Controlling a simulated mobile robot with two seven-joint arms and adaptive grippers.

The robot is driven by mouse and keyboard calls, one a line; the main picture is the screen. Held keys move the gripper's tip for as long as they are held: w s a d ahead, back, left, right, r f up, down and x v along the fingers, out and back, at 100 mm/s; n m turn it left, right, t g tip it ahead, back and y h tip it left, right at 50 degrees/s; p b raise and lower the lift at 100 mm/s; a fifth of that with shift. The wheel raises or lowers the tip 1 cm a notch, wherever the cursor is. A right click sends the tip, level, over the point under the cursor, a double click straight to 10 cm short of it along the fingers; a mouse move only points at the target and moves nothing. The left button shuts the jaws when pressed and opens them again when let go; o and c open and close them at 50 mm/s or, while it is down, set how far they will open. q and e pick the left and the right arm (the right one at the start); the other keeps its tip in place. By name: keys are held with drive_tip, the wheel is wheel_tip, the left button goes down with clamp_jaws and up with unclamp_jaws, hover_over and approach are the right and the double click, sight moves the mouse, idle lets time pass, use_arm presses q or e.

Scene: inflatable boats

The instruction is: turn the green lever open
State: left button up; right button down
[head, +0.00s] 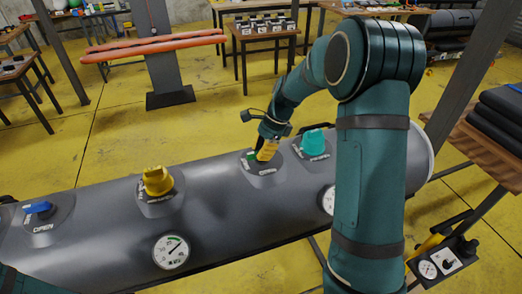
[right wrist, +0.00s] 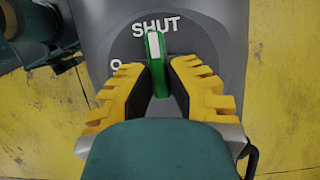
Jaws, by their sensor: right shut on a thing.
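The green lever (right wrist: 155,48) stands on a round grey plate in the right wrist view, with its white-marked end pointing at the word SHUT. A letter O shows left of it; the rest of that word is hidden by a finger. My right gripper (right wrist: 158,85) has its yellow toothed fingers on both sides of the lever, shut on it. In the head view the right gripper (head: 266,151) reaches down to the top of the grey tube, and only a bit of the green lever (head: 249,156) shows beside it. My left gripper is not in view.
The large grey tube (head: 110,222) also carries a yellow knob (head: 157,181), a teal cap (head: 313,142), a blue lever (head: 38,208) by OPEN and a pressure gauge (head: 171,251). The teal cap stands close to my right gripper. Tables stand behind on the yellow floor.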

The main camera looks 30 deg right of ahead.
drive_tip(key=n+g+p, duration=0.1)
drive_tip(key=n+p, duration=0.2)
drive_tip(key=shift+s+n, duration=0.1)
drive_tip(key=shift+n, duration=0.2)
drive_tip(key=n+g+p, duration=0.2)
drive_tip(key=n, duration=0.2)
drive_tip(key=shift+n+p, duration=0.3)
drive_tip(key=shift+p, duration=0.05)
drive_tip(key=n+p, duration=0.1)
drive_tip(key=n, duration=0.1)
drive_tip(key=n+g+h, duration=0.1)
drive_tip(key=n, duration=0.1)
drive_tip(key=shift+s+g+h+p, duration=0.1)
drive_tip(key=shift+g+h+p, duration=0.2)
drive_tip(key=shift+p, duration=0.1)
drive_tip(key=n, duration=0.2)
drive_tip(key=n+h+p, duration=0.1)
drive_tip(key=n, duration=0.2)
drive_tip(key=shift+d+f+g+h, duration=0.1)
drive_tip(key=shift+g+h, duration=0.2)
drive_tip(key=shift+g, duration=0.1)
drive_tip(key=shift+n, duration=0.5)
drive_tip(key=c, duration=0.9)
unclamp_jaws()
drive_tip(key=shift+c, duration=0.2)
